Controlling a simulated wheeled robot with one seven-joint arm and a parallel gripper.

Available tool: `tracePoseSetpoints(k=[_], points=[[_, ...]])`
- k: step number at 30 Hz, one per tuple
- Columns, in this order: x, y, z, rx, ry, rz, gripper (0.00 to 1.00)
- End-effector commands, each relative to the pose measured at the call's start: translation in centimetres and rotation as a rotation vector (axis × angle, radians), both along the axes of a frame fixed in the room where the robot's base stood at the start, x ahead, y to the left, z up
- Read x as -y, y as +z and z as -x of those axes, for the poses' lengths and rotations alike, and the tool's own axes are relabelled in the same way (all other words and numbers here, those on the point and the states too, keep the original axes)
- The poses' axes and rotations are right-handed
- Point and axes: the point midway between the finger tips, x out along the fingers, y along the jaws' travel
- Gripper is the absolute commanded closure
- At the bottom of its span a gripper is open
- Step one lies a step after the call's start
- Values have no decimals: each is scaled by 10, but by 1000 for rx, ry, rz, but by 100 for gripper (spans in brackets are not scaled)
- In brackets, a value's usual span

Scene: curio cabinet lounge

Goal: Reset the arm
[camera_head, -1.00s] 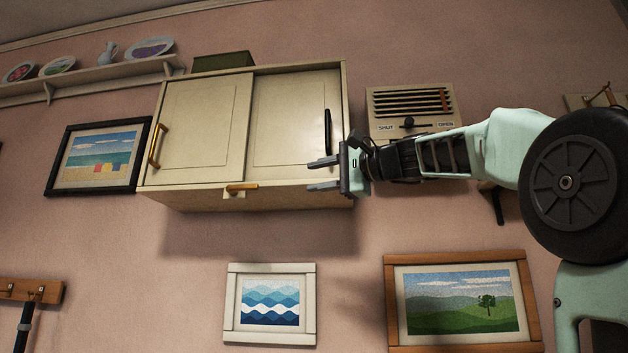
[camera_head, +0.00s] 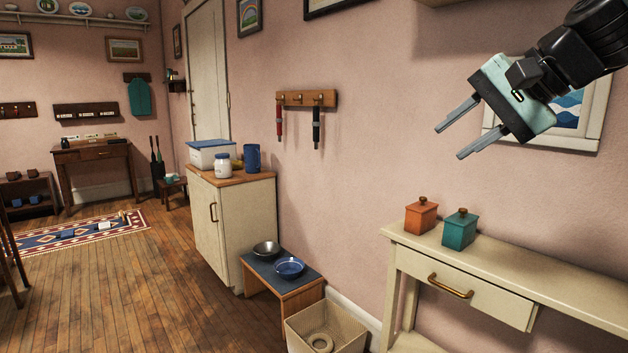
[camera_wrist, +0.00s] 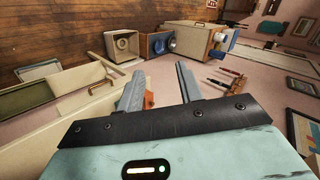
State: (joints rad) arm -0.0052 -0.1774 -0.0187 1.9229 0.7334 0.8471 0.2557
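My gripper (camera_head: 456,133) is at the upper right of the head view, in front of the pink wall and above the cream console table (camera_head: 408,238). Its two grey fingers are spread apart with nothing between them, pointing down and to the left. In the wrist view, my gripper (camera_wrist: 158,90) shows the same two parted fingers, empty. An orange box (camera_head: 421,216) and a teal box (camera_head: 459,230) stand on the console table below it. The gripper is clear of both boxes.
A wave picture (camera_head: 590,100) hangs behind my gripper. A cream cabinet (camera_head: 235,235), a low bench (camera_head: 275,292) with two bowls and a woven basket (camera_head: 350,335) stand to the left. The wooden floor (camera_head: 120,290) is open at left.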

Motion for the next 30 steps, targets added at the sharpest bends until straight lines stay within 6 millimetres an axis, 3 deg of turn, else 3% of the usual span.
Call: tracePoseSetpoints(k=[1,3,9,15,21,22,30], points=[[-22,-30,13,-38,78,60,64],[-47,-69,35,-78,191,156,64],[-94,-172,118,-153,557,435,64],[-101,-241,196,-171,902,664,64],[-83,-290,264,-153,1240,861,64],[-85,-270,258,-150,1217,850,64],[-86,-210,256,-153,1203,843,64]])
